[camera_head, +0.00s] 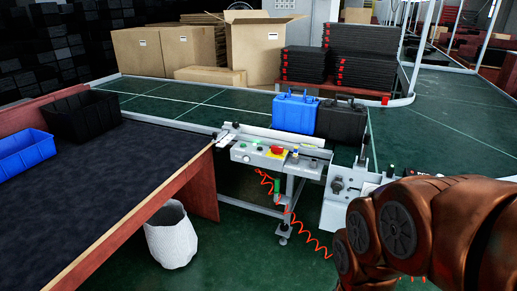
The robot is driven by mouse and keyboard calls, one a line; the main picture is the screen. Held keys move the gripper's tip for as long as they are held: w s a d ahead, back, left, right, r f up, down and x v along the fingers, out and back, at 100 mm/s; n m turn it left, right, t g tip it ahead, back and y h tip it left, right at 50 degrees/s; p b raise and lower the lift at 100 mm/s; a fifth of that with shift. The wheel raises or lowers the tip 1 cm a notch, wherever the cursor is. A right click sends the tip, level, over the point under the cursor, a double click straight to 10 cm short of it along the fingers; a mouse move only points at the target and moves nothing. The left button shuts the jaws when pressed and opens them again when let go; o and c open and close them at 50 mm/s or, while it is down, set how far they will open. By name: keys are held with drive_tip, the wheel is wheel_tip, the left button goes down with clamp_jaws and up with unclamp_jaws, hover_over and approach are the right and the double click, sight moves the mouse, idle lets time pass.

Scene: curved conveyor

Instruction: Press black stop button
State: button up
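A control panel (262,158) runs along the front of the conveyor at the centre of the head view. It carries a red mushroom-shaped knob (277,150) on a yellow base and a green light or button (257,140) behind it. Several smaller dark and pale controls sit on it too. They are too small for me to tell which is the black stop button. My copper-coloured arm fills the lower right, to the right of the panel and apart from it in the picture. My gripper is out of view.
A blue case (295,112) and a black case (341,120) stand behind the panel. A dark-topped table (120,195) with bins is at left, a white basket (172,238) below it. A grey machine (345,195) stands near my arm. An orange coiled cable (298,228) hangs under the panel.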

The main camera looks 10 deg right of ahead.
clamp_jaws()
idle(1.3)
